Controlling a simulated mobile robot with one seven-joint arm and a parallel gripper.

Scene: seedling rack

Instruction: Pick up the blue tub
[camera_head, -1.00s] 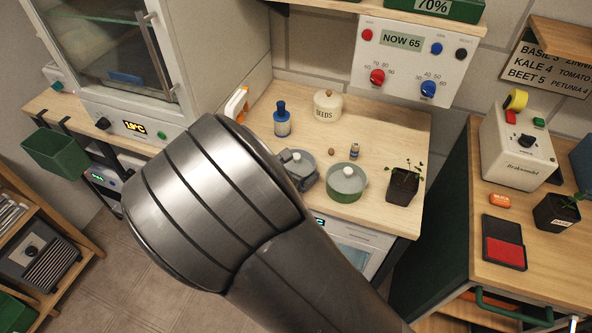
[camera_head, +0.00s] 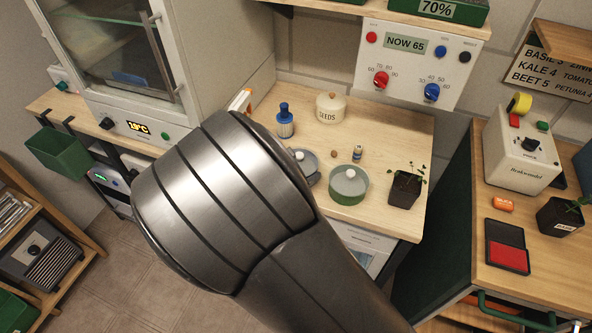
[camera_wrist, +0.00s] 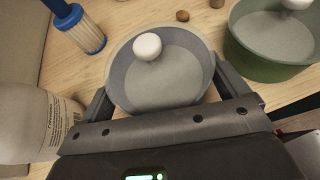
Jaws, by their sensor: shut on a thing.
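The blue tub (camera_wrist: 185,75) is round and grey-blue with a white knob on its lid. In the wrist view it sits between the two fingers of my gripper (camera_wrist: 163,88), which are shut on its sides. In the head view the tub (camera_head: 312,178) is mostly hidden behind my arm, with part of its right side and the knob showing. My gripper is hidden there by my arm. I cannot tell whether the tub's base touches the bench.
A green tub (camera_head: 349,190) stands close to the right of the blue tub. A white labelled bottle (camera_wrist: 28,120) is near my left finger.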

